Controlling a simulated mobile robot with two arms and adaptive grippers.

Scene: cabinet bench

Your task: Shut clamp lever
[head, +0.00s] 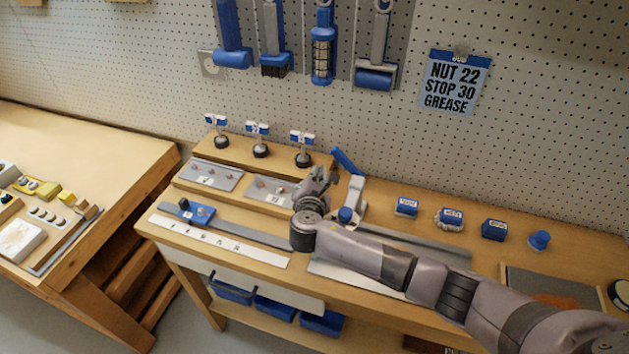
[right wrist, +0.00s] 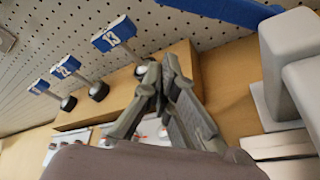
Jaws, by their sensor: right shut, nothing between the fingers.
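The clamp (head: 355,194) stands on the bench as a grey upright with a blue lever (head: 346,161) that tilts up and to the left. A blue part (head: 345,214) sits low at its front. My right gripper (head: 318,178) is shut and empty, just left of the clamp, with a small gap in the picture. In the right wrist view the shut fingers (right wrist: 160,70) point up the picture. The grey clamp body (right wrist: 292,65) stands at the right there, with part of the blue lever (right wrist: 225,10) at the top. My left gripper is not in view.
Several blue-and-white numbered tags (head: 302,136) stand on round black bases on a raised wooden step behind. Metal plates (head: 215,176) lie left of my gripper. Small blue blocks (head: 407,206) stand to the right. A pegboard with tools (head: 322,48) rises behind the bench.

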